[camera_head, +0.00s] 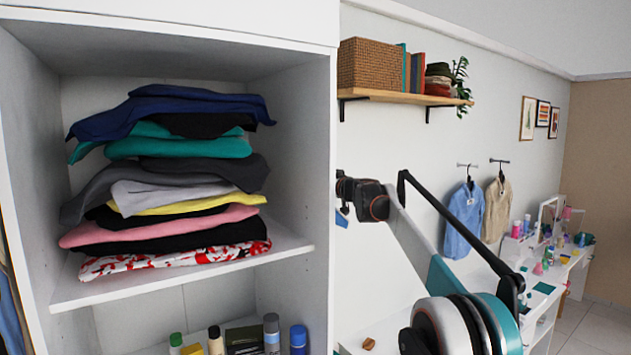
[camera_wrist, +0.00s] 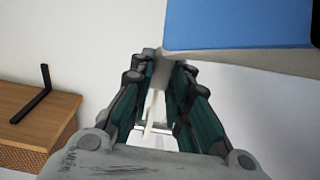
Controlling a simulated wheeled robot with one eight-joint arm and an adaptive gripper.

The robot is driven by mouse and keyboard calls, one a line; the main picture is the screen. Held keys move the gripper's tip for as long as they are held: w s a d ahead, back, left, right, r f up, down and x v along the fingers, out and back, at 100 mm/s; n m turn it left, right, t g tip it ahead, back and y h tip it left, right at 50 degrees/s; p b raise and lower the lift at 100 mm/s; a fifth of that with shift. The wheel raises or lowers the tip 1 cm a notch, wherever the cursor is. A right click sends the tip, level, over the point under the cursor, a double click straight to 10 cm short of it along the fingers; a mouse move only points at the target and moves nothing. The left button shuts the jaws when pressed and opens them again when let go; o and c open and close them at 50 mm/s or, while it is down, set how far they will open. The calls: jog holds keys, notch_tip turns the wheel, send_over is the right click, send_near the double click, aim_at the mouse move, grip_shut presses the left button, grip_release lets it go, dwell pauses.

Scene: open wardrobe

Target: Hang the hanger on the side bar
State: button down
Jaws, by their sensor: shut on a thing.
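My gripper (camera_wrist: 162,66) shows in the wrist view with its teal fingers brought together on a narrow pale piece, which I take to be part of the hanger (camera_wrist: 162,76). The hanger's full shape and hook cannot be made out. A blue cloth (camera_wrist: 235,25) with a pale edge lies just beyond the fingertips at the upper right. In the head view my wrist is beside the wardrobe's right edge, which hides my fingers; a small blue patch (camera_head: 341,218) shows below. Two short wall bars, left (camera_head: 467,165) and right (camera_head: 499,161), carry a blue shirt (camera_head: 466,215) and a beige shirt (camera_head: 496,208).
The wardrobe (camera_head: 321,150) at left holds folded clothes (camera_head: 170,175) and several bottles below. A cluttered white table (camera_head: 560,270) stands right.

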jog(key=shift+f, duration=0.1)
jog(key=c, duration=1.8)
grip_release()
jog(key=o, duration=0.4)
jog(key=shift+w+f, duration=0.1)
jog(key=shift+w, duration=0.1)
jog(key=shift+c, duration=0.2)
jog(key=shift+s, duration=0.15)
